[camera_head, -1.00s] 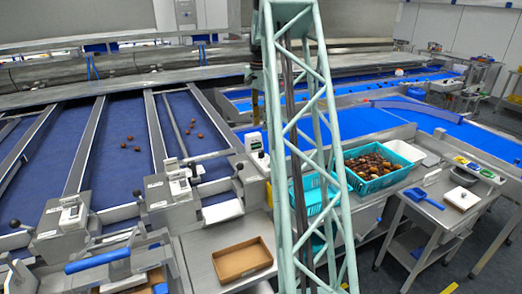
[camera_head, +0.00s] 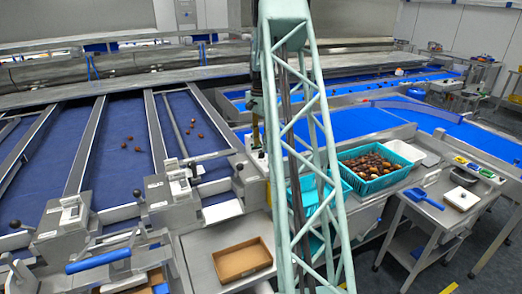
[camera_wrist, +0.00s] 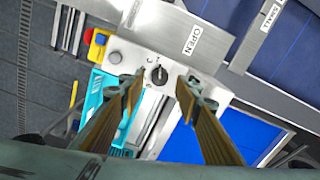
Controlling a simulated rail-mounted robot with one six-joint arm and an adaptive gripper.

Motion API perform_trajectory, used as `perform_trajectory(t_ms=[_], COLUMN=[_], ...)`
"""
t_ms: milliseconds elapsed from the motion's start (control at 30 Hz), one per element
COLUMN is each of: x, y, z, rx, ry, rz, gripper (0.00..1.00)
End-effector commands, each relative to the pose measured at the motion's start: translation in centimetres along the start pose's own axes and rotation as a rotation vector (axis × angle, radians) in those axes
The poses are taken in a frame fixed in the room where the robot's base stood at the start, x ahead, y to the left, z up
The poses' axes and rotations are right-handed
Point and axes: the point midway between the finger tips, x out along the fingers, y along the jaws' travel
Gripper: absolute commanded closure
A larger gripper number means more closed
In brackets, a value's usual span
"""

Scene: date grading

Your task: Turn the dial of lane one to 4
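In the wrist view a small dark dial knob (camera_wrist: 158,75) sits on a pale control box (camera_wrist: 125,62). Faint markings surround the knob, but the numbers are too small to read. My gripper (camera_wrist: 160,84) is open, with one finger on each side of the knob in the picture. The fingers appear apart from it, and I cannot tell the height gap. In the head view my gripper is largely hidden beside my lattice column, in front of the control box.
A red and yellow button (camera_wrist: 97,45) and an "OPEN" plate (camera_wrist: 193,40) lie near the dial. In the head view a teal crate of dates (camera_head: 375,185) and a cardboard tray (camera_head: 242,275) stand nearby. Blue lanes (camera_head: 125,160) lie left.

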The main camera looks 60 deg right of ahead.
Motion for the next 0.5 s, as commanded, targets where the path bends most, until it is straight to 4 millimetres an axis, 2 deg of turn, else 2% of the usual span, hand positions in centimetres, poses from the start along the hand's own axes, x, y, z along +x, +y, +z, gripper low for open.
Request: perform_trajectory(t_ms=[233,500], x=[2.5,3.4], y=[0.1,0.0], z=[0.0,0.0], rx=[0.0,0.0], ry=[-0.001,0.0], rz=[0.002,0.0], gripper=[0.69,0.69])
